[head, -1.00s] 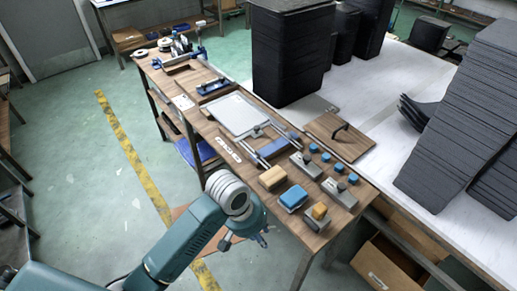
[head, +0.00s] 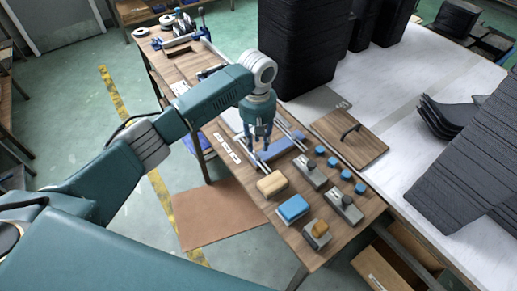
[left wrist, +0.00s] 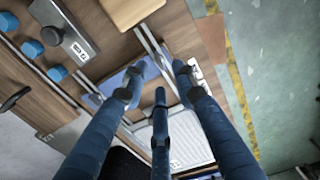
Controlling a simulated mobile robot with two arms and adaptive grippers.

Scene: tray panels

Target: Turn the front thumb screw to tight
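My left gripper (head: 258,140) is open, its fingers pointing down over the clamp fixture with metal rails (head: 288,128) and a blue bar (head: 280,148). In the left wrist view its three fingers (left wrist: 160,80) are spread and empty, above the blue bar (left wrist: 115,85) and the rails (left wrist: 152,42). The pale panel (left wrist: 185,140) lies beyond, partly behind the fingers. Two grey blocks with dark knobs (head: 310,172) (head: 345,206) stand to the right of the fixture. I cannot tell which part is the front thumb screw. My right gripper is not in view.
Several blue round knobs (head: 333,162) stand in a row beside the grey blocks. A tan block (head: 272,184), a blue sponge-like block (head: 293,208) and a yellow-topped block (head: 318,232) line the front.

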